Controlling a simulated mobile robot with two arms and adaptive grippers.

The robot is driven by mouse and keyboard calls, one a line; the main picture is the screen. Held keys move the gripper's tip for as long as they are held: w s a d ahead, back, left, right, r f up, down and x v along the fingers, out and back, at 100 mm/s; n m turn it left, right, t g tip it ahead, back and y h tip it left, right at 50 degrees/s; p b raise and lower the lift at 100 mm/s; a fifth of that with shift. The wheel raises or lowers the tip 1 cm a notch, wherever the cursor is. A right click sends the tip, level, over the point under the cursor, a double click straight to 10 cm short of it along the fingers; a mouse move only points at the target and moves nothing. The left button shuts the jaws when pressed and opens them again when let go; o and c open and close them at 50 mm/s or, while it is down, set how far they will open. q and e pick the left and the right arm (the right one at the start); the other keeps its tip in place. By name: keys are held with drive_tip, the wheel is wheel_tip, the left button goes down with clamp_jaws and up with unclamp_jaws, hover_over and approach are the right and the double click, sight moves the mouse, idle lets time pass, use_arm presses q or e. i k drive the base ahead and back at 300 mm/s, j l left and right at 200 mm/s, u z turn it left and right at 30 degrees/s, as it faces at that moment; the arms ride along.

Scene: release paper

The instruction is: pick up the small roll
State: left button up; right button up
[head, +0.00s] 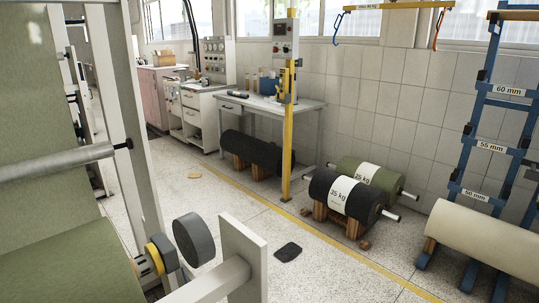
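Several rolls are in the head view, and I cannot tell for certain which one is the small roll. A green roll (386,180) with a white label reading 25 kg lies near the tiled wall. A black roll (365,203) with a white 35 kg label lies in front of it and partly hides it. Pale shaft ends stick out of both. The black roll rests on wooden supports (320,210) on the floor. Neither of my grippers is in view.
A large machine (125,120) with green material fills the left foreground. A yellow post (287,130) stands mid-room. Another black roll (252,150) lies under the table (270,105). A cream roll (490,240) is by the blue rack (475,130). A dark piece (288,252) lies on the floor.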

sight(241, 95)
drive_tip(key=i+l+z, duration=0.3)
drive_tip(key=l+z, duration=0.15)
drive_tip(key=i+l+z, duration=0.65)
drive_tip(key=i+z, duration=0.2)
drive_tip(key=i+u, duration=0.5)
drive_tip(key=i+l+u, duration=0.3)
drive_tip(key=i+u, duration=0.15)
drive_tip(key=i, duration=0.25)
drive_tip(key=i+j+u, duration=0.25)
drive_tip(key=i+u, duration=0.2)
drive_tip(key=i+j+u, duration=0.1)
drive_tip(key=i+u, duration=0.35)
drive_tip(key=i+l+u, duration=0.1)
drive_tip(key=i+u, duration=0.35)
drive_tip(key=i+z, duration=0.15)
drive_tip(key=i, duration=0.9)
drive_tip(key=i+j+z, duration=0.15)
drive_tip(key=i, duration=0.9)
drive_tip(key=i+z, duration=0.15)
drive_tip(key=i, duration=0.55)
drive_tip(key=i+j+z, duration=0.15)
drive_tip(key=i, duration=0.5)
drive_tip(key=i+z, duration=0.1)
drive_tip(key=z, duration=0.4)
